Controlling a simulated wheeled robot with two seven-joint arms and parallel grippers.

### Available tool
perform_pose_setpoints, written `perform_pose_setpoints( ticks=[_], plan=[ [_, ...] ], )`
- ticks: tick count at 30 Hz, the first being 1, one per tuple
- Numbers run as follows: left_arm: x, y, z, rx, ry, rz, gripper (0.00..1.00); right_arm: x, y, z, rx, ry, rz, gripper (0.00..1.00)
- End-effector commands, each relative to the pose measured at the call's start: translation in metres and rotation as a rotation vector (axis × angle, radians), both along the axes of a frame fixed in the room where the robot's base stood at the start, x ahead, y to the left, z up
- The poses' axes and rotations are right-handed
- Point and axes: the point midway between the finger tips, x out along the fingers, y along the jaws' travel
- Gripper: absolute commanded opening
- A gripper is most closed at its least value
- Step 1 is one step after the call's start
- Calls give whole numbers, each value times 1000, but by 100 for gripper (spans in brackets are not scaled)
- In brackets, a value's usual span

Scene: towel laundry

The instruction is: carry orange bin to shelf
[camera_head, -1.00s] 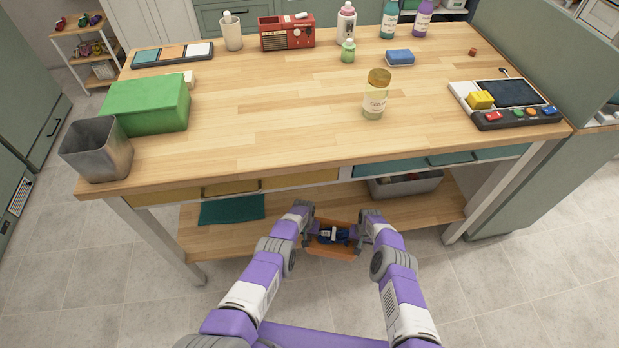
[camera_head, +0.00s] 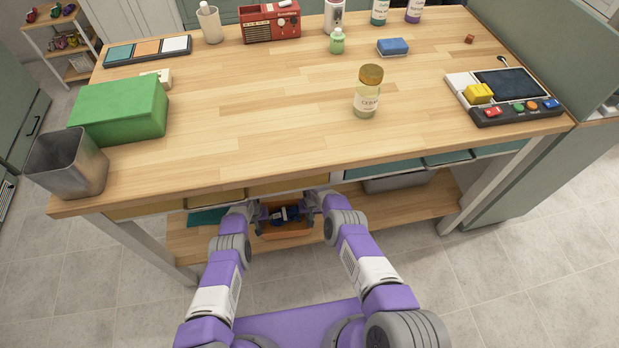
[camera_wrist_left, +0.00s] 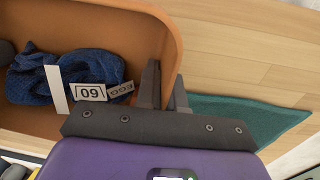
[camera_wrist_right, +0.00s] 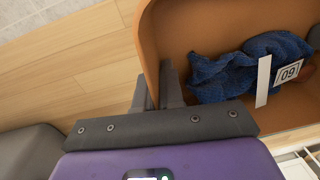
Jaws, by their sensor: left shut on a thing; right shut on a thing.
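The orange bin (camera_head: 284,233) is between my two grippers at the lower shelf (camera_head: 400,210) under the table. A blue towel with a white "60" tag (camera_wrist_left: 62,76) lies inside the bin, and it also shows in the right wrist view (camera_wrist_right: 235,68). My left gripper (camera_wrist_left: 165,88) is shut on the bin's wall on one side. My right gripper (camera_wrist_right: 158,92) is shut on the opposite wall. Wood of the shelf shows beside the bin in both wrist views. I cannot tell whether the bin's base touches the shelf.
A teal cloth (camera_wrist_left: 245,115) lies on the shelf left of the bin. A grey bin (camera_head: 398,182) stands on the shelf to the right. The tabletop (camera_head: 250,140) overhangs the grippers, with a green box (camera_head: 120,110), a metal bin (camera_head: 68,165) and a bottle (camera_head: 367,98) on it.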

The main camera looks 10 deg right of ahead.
Motion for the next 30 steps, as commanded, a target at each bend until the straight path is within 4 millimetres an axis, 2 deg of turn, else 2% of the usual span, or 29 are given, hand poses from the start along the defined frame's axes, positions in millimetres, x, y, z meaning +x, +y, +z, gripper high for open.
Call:
perform_pose_setpoints(
  ticks=[11, 30],
  plan=[
    [0, 0, -5, 0, 0, 0, 0, 0, 0, -5, 0, -1, 0, 0],
    [0, 0, -39, 0, 0, 0, 0, 0, 0, -39, 0, -1, 0, 0]
  ],
)
